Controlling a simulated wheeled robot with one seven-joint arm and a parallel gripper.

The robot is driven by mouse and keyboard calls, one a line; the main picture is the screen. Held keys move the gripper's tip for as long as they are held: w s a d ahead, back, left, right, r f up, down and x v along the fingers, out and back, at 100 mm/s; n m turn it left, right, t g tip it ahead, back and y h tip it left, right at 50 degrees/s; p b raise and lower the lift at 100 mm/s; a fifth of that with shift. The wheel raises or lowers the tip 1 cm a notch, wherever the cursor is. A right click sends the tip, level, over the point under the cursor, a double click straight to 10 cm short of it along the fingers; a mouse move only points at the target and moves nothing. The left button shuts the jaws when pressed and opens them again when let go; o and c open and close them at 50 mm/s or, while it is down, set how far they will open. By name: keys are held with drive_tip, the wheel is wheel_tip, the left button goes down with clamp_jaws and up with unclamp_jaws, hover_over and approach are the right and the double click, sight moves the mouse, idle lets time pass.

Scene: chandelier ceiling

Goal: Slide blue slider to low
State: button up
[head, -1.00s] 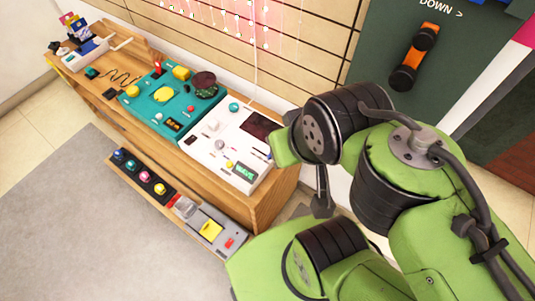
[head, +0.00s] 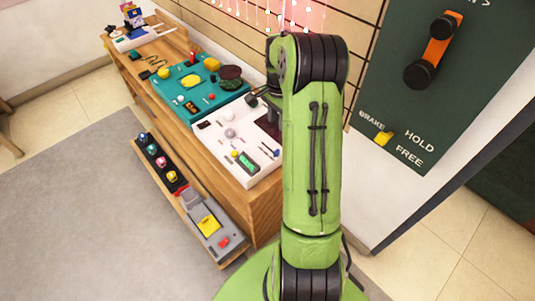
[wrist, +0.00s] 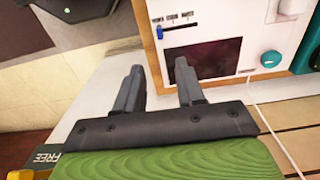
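A white panel (head: 213,140) lies on the wooden bench, with a dark screen, knobs and a small group of sliders (head: 268,150) near its right edge. In the wrist view the sliders (wrist: 173,18) show as small marks beside the dark screen (wrist: 203,59). In the head view my arm partly hides the panel and screen.
A teal panel (head: 183,85) sits beside the white one. A lower shelf (head: 187,203) holds several coloured buttons and a grey box. A green wall board (head: 411,100) with an orange handle (head: 433,50) and yellow switch (head: 383,138) stands at right. The grey mat is clear.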

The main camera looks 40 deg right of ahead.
sight(277, 151)
wheel_tip(277, 151, down, 15)
drive_tip(key=b, duration=0.4)
drive_tip(key=shift+c, duration=0.4)
drive_tip(key=shift+r, duration=0.1)
clamp_jaws()
